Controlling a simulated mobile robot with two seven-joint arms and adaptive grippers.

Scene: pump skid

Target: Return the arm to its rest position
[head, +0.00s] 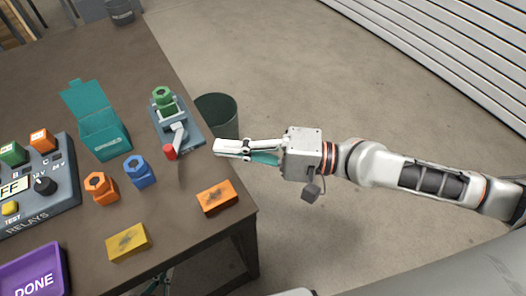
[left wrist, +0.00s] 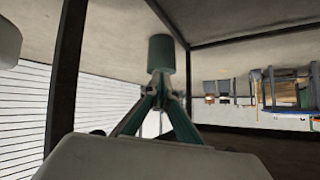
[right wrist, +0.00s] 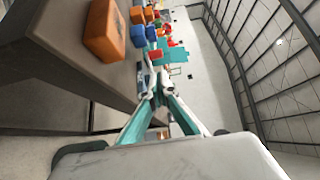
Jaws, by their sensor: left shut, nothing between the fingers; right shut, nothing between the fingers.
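My right arm reaches in from the right in the head view. Its gripper (head: 220,148) is shut and empty, just off the table's right edge, near the grey clamp fixture (head: 190,134) with a red-tipped lever and a green hex piece (head: 163,97). The right wrist view shows these closed fingers (right wrist: 156,84) beside the table. My left gripper (left wrist: 161,78) is shut and empty in the left wrist view, low near the table's legs, with a dark green bin (left wrist: 161,52) beyond its tips. Most of the left arm is hidden in the head view.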

